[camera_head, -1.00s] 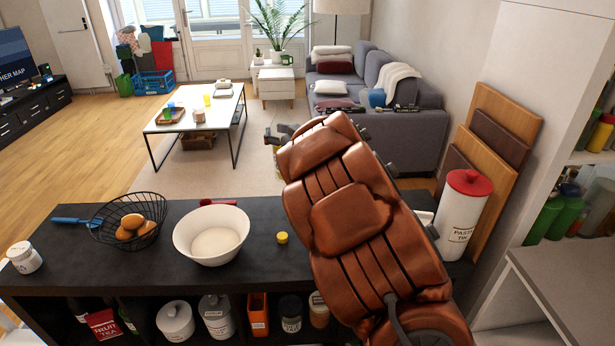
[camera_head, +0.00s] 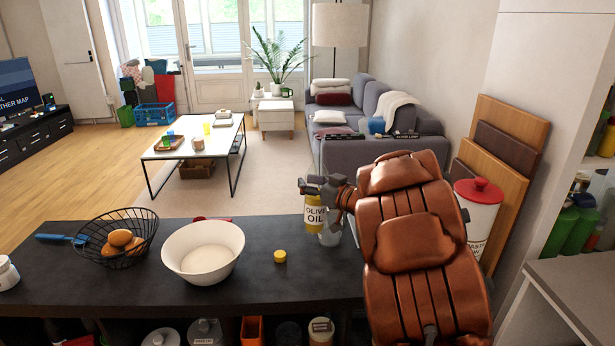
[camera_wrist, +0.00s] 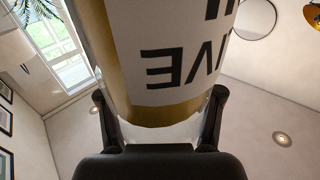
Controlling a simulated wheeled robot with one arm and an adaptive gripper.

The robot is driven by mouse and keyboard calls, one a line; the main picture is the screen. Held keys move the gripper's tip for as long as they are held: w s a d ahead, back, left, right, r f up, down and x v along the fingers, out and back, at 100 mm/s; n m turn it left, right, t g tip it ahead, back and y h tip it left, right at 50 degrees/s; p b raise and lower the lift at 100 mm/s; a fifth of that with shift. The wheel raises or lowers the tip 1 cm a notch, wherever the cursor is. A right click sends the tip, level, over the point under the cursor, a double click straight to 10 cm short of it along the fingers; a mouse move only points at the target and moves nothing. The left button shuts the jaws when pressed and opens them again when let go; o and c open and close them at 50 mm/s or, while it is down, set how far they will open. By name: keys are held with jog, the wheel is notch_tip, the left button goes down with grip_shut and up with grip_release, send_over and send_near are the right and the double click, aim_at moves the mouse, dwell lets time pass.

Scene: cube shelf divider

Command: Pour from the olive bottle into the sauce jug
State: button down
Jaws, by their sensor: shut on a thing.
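The olive bottle (camera_head: 314,215) is golden with a white "OLIVE OIL" label. It hangs roughly upright over the dark counter's back edge. My gripper (camera_head: 323,187) is shut on it. In the wrist view the bottle (camera_wrist: 165,60) fills the middle, between the two black fingers of my gripper (camera_wrist: 158,118). Its label reads upside down there. A pale vessel (camera_head: 331,238) shows just below and right of the bottle, partly hidden by it and by my arm. It may be the sauce jug, but I cannot tell for sure. No pouring liquid shows.
On the counter (camera_head: 310,285) are a white bowl (camera_head: 204,275), a wire basket (camera_head: 92,250) of brown eggs, a yellow cap (camera_head: 280,256) and a blue-handled tool (camera_head: 60,238). A red-lidded canister (camera_head: 478,215) and boards (camera_head: 505,150) stand right of my arm.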

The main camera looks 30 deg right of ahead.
notch_tip(320, 180, down, 10)
jog(key=s+a+m+g+p, duration=0.1)
jog(key=a+m+g+p, duration=0.1)
jog(key=m+p, duration=0.7)
jog(key=shift+s+a+f+m+y, duration=0.15)
jog(key=shift+s+f+m+y, duration=0.1)
jog(key=shift+m+y, duration=0.25)
jog(key=m+p, duration=0.1)
jog(key=p, duration=0.6)
jog(key=shift+r+m+g+p, duration=0.3)
jog(key=shift+m+g, duration=0.1)
jog(key=shift+p, duration=0.55)
jog(key=shift+w+m+p, duration=0.1)
jog(key=shift+m+p, duration=0.3)
jog(key=shift+p, duration=0.7)
